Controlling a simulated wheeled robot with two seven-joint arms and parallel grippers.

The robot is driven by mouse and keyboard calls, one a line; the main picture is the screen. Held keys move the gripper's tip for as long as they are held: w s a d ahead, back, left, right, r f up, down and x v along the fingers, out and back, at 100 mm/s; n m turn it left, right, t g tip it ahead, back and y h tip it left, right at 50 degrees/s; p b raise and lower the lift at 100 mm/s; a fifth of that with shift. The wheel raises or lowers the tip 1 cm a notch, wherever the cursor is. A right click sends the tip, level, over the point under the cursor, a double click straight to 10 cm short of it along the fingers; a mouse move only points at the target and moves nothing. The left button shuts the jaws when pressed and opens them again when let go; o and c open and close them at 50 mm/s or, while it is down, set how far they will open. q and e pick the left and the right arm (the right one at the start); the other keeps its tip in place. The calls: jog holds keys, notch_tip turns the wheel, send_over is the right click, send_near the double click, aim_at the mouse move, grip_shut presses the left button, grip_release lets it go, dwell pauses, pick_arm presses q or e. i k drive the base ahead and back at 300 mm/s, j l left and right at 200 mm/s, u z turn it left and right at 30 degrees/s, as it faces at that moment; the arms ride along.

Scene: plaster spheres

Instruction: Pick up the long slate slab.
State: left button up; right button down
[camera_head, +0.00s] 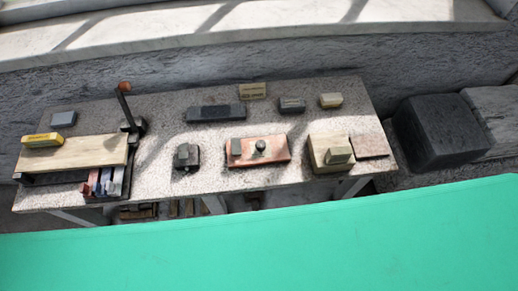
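The long slate slab (216,113) is a dark grey, flat, narrow block. It lies on the speckled table (215,165) in the camera_head view, a little behind the middle, with its length running roughly left to right. Its top looks bare and no other object covers it. Neither of my grippers shows in this view.
Behind the slab is a tan block (252,90); a small grey block (292,105) lies to its right. In front are a dark object (186,156) and a reddish slab (274,151) bearing small items. A dark upright post (124,106) stands left. A teal surface fills the bottom.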

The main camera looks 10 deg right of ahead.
aim_at(219, 112)
jog(key=l+u, duration=0.15)
jog(key=l, duration=0.8)
jog(key=k+l+u, duration=0.1)
jog(key=l, duration=0.9)
